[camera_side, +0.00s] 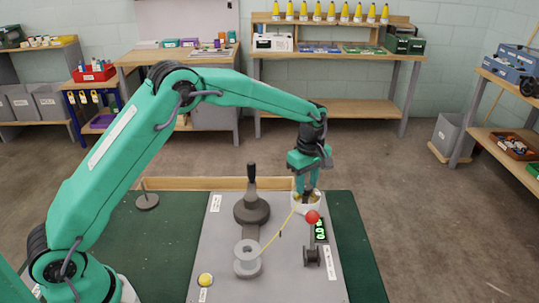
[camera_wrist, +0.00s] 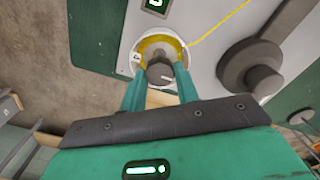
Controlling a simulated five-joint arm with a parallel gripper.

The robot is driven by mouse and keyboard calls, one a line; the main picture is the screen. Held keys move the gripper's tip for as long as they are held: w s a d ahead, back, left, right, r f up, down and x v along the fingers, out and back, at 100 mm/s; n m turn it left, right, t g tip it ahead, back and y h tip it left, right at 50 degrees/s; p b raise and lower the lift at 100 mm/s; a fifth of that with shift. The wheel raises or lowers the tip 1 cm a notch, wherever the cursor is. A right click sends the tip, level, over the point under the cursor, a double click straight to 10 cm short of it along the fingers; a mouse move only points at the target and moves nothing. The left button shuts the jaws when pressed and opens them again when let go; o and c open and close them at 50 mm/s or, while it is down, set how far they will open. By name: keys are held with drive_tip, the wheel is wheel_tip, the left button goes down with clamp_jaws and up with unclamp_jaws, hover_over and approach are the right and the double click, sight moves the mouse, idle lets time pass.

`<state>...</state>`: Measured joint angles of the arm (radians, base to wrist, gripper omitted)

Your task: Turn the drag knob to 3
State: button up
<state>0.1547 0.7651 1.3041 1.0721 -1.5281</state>
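The drag knob (camera_wrist: 160,74) is a grey knob in the middle of a white round dial with a yellow ring. In the side view the white dial (camera_side: 306,205) sits at the far right of the grey panel, with my gripper (camera_side: 308,192) pointing down at it. In the wrist view my gripper (camera_wrist: 160,72) has one finger on each side of the knob. I cannot tell whether the fingers touch it. The dial's numbers and the knob's setting are too small or hidden to read.
A yellow thread (camera_side: 275,239) runs from a pale spool (camera_side: 248,262) towards the dial. A black-handled lever (camera_side: 252,175) is left of my gripper. A yellow button (camera_side: 205,280) is front left.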

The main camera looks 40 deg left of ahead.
drive_tip(key=shift+c, duration=1.3)
drive_tip(key=shift+m, duration=0.6)
drive_tip(key=m, duration=0.3)
drive_tip(key=shift+m, duration=0.3)
drive_tip(key=m, duration=1.3)
drive_tip(key=shift+m, duration=0.3)
drive_tip(key=m, duration=0.5)
drive_tip(key=shift+r+m, duration=0.1)
drive_tip(key=shift+m, duration=0.2)
